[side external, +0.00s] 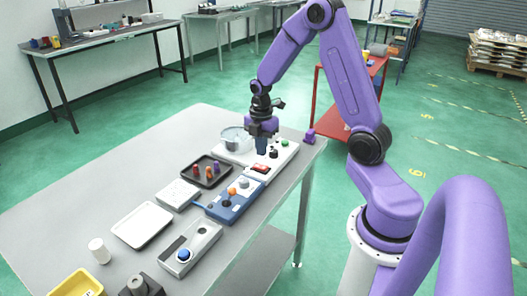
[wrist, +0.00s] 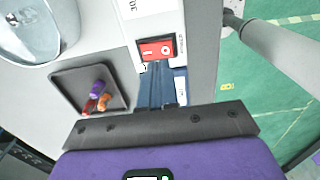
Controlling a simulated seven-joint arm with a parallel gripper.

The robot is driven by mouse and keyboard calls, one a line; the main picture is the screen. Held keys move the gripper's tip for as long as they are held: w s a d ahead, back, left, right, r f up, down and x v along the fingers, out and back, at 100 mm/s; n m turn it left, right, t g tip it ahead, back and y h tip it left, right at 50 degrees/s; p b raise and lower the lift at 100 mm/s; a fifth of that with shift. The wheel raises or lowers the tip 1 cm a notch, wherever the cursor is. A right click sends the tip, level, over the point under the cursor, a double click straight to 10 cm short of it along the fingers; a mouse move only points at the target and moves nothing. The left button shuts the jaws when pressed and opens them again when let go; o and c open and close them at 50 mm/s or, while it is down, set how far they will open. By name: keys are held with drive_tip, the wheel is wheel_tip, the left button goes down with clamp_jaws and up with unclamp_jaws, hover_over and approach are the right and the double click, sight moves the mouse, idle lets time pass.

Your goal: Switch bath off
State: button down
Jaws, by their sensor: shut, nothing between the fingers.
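The bath is a white unit (side external: 290,155) at the far end of the table, with a round, clear-looking basin (side external: 236,136) that also shows at the top left of the wrist view (wrist: 40,30). A red rocker switch (wrist: 155,49) in a black frame, with white marks on its two halves, sits on the white panel. It also shows in the side view (side external: 260,168). Which half is pressed in, I cannot tell. My gripper (side external: 262,149) is shut and empty, pointing down above the panel. In the wrist view its fingertips (wrist: 157,68) appear close to the switch; contact is unclear.
A dark tray (side external: 188,174) with small purple, orange and red pieces lies beside the bath. A blue fixture (side external: 228,210), a white tray (side external: 143,226) and a grey box with a blue button (side external: 190,247) stand nearer. A green button (side external: 285,142) is on the bath unit.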

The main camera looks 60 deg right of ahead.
drive_tip(key=shift+w+r, duration=0.15)
drive_tip(key=shift+w, duration=0.2)
drive_tip(key=shift+w+r, duration=0.15)
drive_tip(key=shift+r, duration=0.45)
wheel_tip(320, 180, up, 13)
drive_tip(key=w, duration=0.1)
drive_tip(key=shift+w+f, duration=0.15)
drive_tip(key=shift+w, duration=0.2)
drive_tip(key=shift+a, duration=0.1)
